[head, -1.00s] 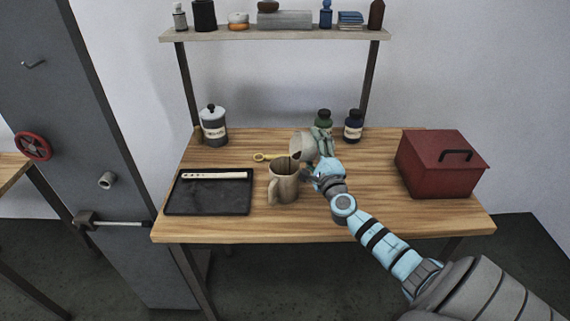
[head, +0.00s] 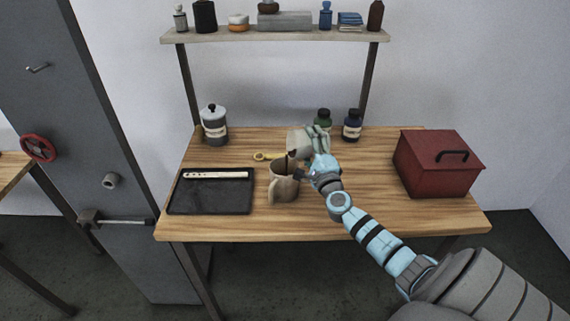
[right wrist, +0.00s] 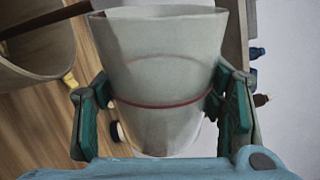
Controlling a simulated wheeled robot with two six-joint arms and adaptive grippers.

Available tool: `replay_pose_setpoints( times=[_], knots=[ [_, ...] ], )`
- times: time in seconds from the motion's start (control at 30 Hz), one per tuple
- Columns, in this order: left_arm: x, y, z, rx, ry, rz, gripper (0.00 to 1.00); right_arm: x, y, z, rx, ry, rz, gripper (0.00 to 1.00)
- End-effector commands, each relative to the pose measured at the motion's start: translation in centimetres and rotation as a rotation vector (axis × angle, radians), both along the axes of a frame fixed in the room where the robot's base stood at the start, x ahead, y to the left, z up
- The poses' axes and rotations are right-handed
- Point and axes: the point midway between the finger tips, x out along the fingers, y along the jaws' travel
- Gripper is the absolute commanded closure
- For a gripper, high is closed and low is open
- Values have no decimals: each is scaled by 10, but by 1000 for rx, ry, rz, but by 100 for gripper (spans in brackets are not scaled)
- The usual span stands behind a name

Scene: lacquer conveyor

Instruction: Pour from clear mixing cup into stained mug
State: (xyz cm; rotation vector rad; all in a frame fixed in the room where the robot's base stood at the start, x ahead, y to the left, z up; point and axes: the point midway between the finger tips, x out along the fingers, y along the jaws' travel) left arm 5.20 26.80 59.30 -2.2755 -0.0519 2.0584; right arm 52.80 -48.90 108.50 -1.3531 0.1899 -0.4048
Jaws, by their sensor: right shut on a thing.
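The clear mixing cup (head: 299,142) is a pale, translucent cup with a red line around it, seen in the right wrist view (right wrist: 165,80). My right gripper (head: 318,150) is shut on its sides, and its green fingers show on both sides of the cup in the right wrist view (right wrist: 162,112). The cup is tipped far to the left, its mouth above the stained mug (head: 285,189). A dark brown stream (right wrist: 48,20) runs from the cup's rim toward the mug. The mug stands upright on the table, handle to the left; its inside is mostly hidden. My left gripper is out of view.
A black tray (head: 210,202) with a pale stick (head: 215,175) lies left of the mug. A yellow tool (head: 262,156), a lidded jar (head: 214,126) and two dark bottles (head: 352,126) stand or lie behind. A red box (head: 438,165) is at right. The front edge is clear.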

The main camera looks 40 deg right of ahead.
Motion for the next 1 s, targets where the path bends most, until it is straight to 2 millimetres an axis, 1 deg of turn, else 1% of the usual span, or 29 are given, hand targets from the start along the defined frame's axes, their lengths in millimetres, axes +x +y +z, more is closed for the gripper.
replay_pose_setpoints(
  times=[0.13, 1.0],
  knots=[
    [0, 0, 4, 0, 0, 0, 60, 1, 1, 4, -14, 5, 0, 76],
    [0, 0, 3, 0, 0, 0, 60, 2, 4, -2, -93, 36, 0, 76]
  ],
)
